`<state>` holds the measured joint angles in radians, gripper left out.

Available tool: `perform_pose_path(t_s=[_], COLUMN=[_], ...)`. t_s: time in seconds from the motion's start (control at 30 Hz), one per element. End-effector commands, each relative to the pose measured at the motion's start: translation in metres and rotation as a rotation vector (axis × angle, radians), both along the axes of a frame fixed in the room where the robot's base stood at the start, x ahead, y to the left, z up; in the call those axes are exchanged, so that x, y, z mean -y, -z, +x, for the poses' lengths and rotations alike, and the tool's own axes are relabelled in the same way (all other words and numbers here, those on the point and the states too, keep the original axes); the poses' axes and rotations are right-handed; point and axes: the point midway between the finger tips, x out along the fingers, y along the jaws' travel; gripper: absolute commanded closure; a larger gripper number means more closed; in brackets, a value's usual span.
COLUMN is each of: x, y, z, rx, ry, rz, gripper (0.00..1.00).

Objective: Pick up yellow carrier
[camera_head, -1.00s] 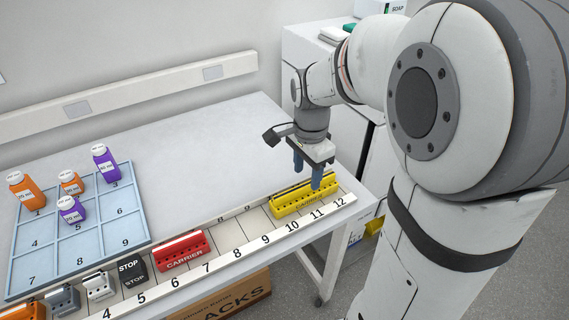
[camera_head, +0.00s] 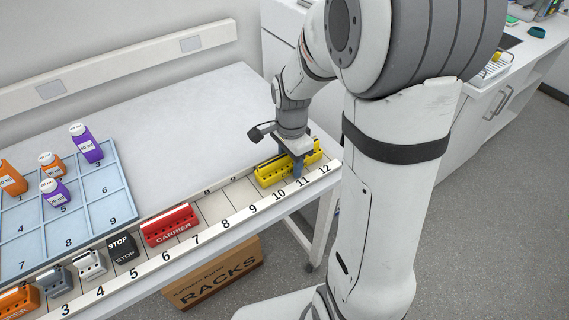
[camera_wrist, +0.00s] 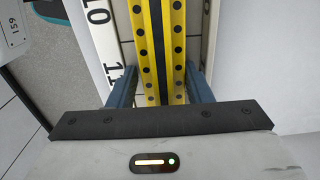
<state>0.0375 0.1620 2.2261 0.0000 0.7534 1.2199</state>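The yellow carrier (camera_head: 269,175) sits on the numbered rack at the right end of the table, around slots 10 to 12. It runs up the middle of the wrist view (camera_wrist: 158,40), a long yellow bar with rows of dark holes. My gripper (camera_head: 292,159) is down over the carrier, one blue finger on each long side. In the wrist view my gripper (camera_wrist: 160,75) shows its fingers beside the carrier, seemingly with narrow gaps, and they do not look closed on it. The far finger is mostly hidden in the head view.
A red carrier (camera_head: 170,225), a black STOP block (camera_head: 123,248) and small grey and orange holders stand further left on the rack. A blue grid tray (camera_head: 98,208) with orange and purple bottles lies on the left. The table's middle is clear.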

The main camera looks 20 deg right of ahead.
Motion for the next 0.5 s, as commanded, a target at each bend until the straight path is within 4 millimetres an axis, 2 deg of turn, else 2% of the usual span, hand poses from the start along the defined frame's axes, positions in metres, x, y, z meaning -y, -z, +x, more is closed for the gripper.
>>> perform_pose_path(t_s=[0.07, 0.4, 0.5], x=[0.0002, 0.0004, 0.0006], y=[-0.0002, -0.0004, -0.0007], z=[0.0001, -0.0001, 0.0002], rx=[0.000, 0.000, 0.001], ry=[0.000, 0.001, 0.001], rz=[0.000, 0.000, 0.000], gripper=[0.62, 0.89, 0.90])
